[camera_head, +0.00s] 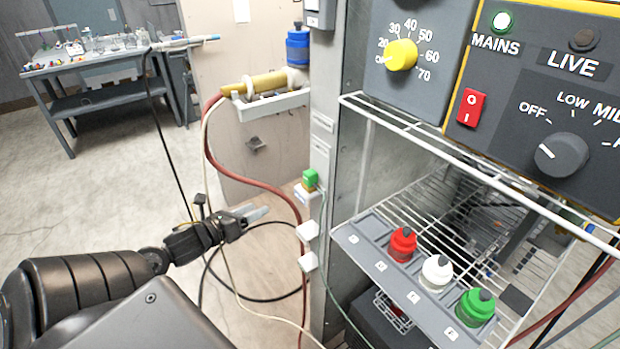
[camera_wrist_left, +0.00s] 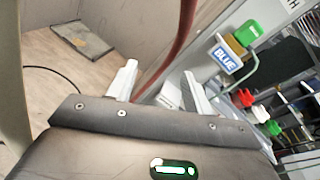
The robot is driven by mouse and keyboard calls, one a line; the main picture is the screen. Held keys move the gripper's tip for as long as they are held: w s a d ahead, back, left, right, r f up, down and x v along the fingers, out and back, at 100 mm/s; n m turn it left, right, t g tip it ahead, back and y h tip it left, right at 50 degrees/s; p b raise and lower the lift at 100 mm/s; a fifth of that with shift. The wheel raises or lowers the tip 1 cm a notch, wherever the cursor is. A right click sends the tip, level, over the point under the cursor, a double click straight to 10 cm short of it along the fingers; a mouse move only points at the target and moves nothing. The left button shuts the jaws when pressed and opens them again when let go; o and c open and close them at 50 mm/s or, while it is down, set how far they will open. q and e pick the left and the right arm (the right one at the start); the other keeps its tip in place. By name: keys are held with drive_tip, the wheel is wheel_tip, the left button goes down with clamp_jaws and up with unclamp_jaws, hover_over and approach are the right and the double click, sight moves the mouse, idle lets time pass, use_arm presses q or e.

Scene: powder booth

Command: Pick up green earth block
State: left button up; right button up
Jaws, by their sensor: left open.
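The green earth block (camera_head: 310,178) sits on a small white holder on the grey post at the middle of the head view. It also shows at the upper right of the left wrist view (camera_wrist_left: 247,33), beside a label reading BLUE (camera_wrist_left: 226,60). A thin green lead runs down from it. My left gripper (camera_head: 254,214) is left of the block and lower in the head view, apart from it. In the left wrist view its two pale fingers (camera_wrist_left: 159,82) are spread with nothing between them. My right gripper does not show.
Two empty-looking white holders (camera_head: 307,230) are below the block on the post. A red-brown hose (camera_head: 248,174) hangs between post and gripper. A wire shelf (camera_head: 395,228) with red, white and green bottles stands right; a control panel (camera_head: 545,90) is above.

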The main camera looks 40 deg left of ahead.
sight(305, 175)
use_arm(q)
drive_tip(key=d+r+m+t+h, duration=0.1)
drive_tip(key=d+r+m+h, duration=0.3)
drive_tip(key=d+r+m, duration=0.55)
drive_tip(key=w, duration=0.1)
drive_tip(key=w+r+n+p, duration=0.1)
drive_tip(key=w, duration=0.1)
drive_tip(key=w+n, duration=0.1)
drive_tip(key=w, duration=0.1)
drive_tip(key=shift+a+r+p, duration=0.2)
drive_tip(key=shift+a+p, duration=0.05)
drive_tip(key=shift+p, duration=0.1)
drive_tip(key=shift+w+r, duration=0.15)
drive_tip(key=shift+w, duration=0.1)
drive_tip(key=p+x, duration=0.1)
drive_tip(key=x, duration=0.1)
drive_tip(key=p+x, duration=0.2)
drive_tip(key=shift+r, duration=0.2)
drive_tip(key=shift+w+d+f, duration=0.1)
drive_tip(key=shift+w+f, duration=0.05)
drive_tip(key=shift+w, duration=0.25)
clamp_jaws()
